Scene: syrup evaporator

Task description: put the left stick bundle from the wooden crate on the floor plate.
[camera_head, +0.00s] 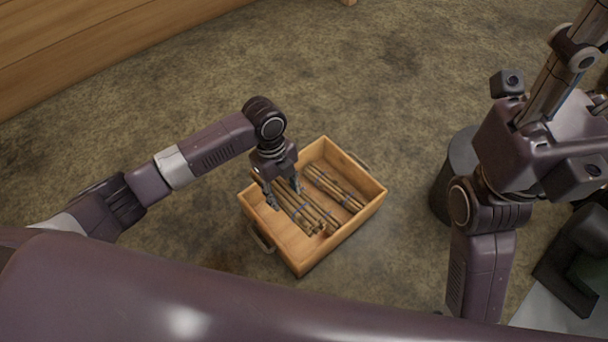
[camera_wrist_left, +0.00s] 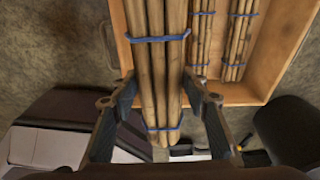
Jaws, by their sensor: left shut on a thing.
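The wooden crate (camera_head: 268,235) stands on the floor in the middle of the head view. My left gripper (camera_head: 284,190) is over its left part and is shut on the left stick bundle (camera_head: 312,217). In the left wrist view the left gripper (camera_wrist_left: 160,115) has its fingers on either side of this bundle (camera_wrist_left: 157,70), which is tied with blue bands. The bundle looks nearer to the camera than the others, so it appears raised; its exact height I cannot tell. My right arm shows at the right, but its gripper does not. I cannot make out the floor plate.
More stick bundles (camera_head: 335,187) lie in the right part of the crate. A dark cylinder (camera_head: 455,172) stands on the floor right of the crate. A wooden wall or board (camera_head: 90,45) runs along the top left. The floor behind the crate is clear.

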